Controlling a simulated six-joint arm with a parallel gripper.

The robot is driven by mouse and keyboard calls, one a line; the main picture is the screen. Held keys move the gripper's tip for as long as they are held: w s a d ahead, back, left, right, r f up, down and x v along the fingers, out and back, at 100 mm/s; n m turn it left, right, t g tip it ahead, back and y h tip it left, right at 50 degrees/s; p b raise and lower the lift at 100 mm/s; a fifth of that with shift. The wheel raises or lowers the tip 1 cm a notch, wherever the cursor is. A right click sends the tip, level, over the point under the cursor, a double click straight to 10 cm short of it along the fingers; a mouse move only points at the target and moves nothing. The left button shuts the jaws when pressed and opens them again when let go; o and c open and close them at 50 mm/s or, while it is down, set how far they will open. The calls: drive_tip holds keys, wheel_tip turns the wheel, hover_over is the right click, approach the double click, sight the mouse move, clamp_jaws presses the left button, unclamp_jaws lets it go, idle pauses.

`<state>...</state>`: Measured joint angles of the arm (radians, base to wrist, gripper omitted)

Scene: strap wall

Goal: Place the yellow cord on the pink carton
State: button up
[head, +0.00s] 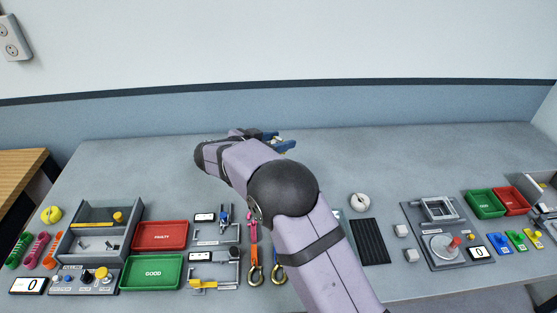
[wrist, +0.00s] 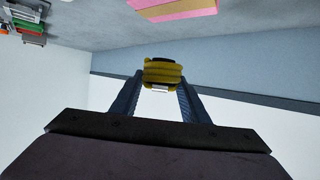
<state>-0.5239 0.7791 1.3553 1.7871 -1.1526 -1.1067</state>
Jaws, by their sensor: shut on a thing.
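The yellow cord (wrist: 162,72), a ribbed yellow bundle with dark parts, is held between the two blue fingers of my gripper (wrist: 160,88) in the wrist view. My gripper (head: 282,143) is shut on it, out over the back of the table in the head view, where my arm hides the cord. The pink carton (wrist: 178,11), with a yellowish strip, shows at the top edge of the wrist view, apart from the cord. I cannot make out the carton in the head view.
On the grey table (head: 420,160) stand a red tray (head: 160,236), a green tray (head: 152,272), a grey divided box (head: 100,215), hooked straps (head: 254,250) and a fixture panel (head: 440,235). A yellow ball-like item (head: 51,214) lies at left. The table's back right is clear.

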drive_tip(key=shift+f+p, duration=0.5)
drive_tip(key=shift+f, duration=2.85)
drive_tip(key=shift+f, duration=0.1)
drive_tip(key=o, duration=1.1)
drive_tip(key=shift+c, duration=0.2)
drive_tip(key=shift+a, duration=0.1)
drive_tip(key=b+v, duration=0.2)
drive_tip(key=v, duration=1)
